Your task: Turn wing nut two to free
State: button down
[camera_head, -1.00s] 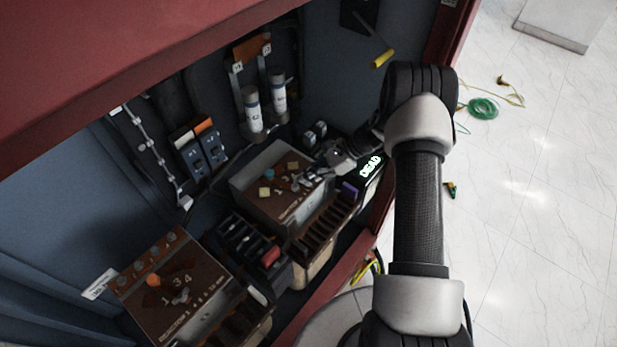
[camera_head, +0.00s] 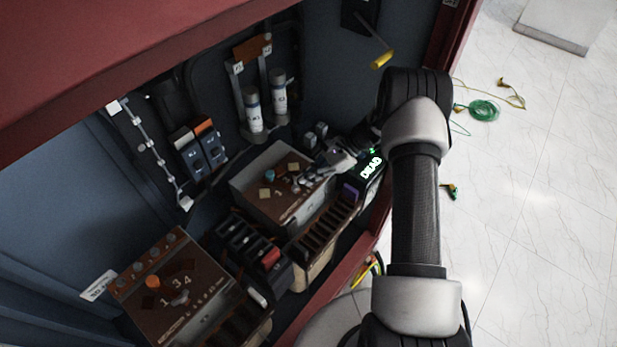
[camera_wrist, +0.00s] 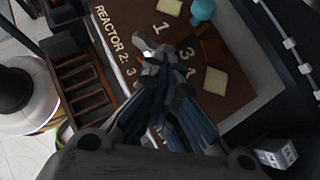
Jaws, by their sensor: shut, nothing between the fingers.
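The reactor 2 box (camera_head: 255,207) has a brown top panel, also seen in the wrist view (camera_wrist: 125,30), marked with 1, 3 and 4. My gripper (camera_head: 303,180) reaches over this panel from the right. In the wrist view my gripper (camera_wrist: 160,68) has its fingers together near the middle of the panel. A small grey metal shape (camera_wrist: 150,48) at the fingertips may be the wing nut; I cannot tell it clearly from the fingertips or whether they touch. Nothing shows held between the fingers. The fingers cover part of the panel.
A teal knob (camera_head: 270,175) and tan pads (camera_head: 265,193) sit on the panel. A second brown-topped box (camera_head: 200,305) with a grey wing nut (camera_head: 180,297) stands at lower left. A lit DEAD display (camera_head: 371,167) is beside my wrist. Red cabinet walls enclose the space.

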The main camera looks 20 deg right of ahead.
jog(key=shift+w+a+n+g+b, duration=0.1)
jog(key=shift+w+n+g+b, duration=0.15)
jog(key=shift+n+g, duration=0.2)
jog(key=shift+w+a+n+g+b, duration=0.1)
jog(key=shift+n+g+b, duration=0.15)
jog(key=shift+n+g, duration=0.2)
dwell(1.4)
jog(key=shift+w, duration=0.2)
dwell(1.7)
jog(key=shift+a, duration=0.1)
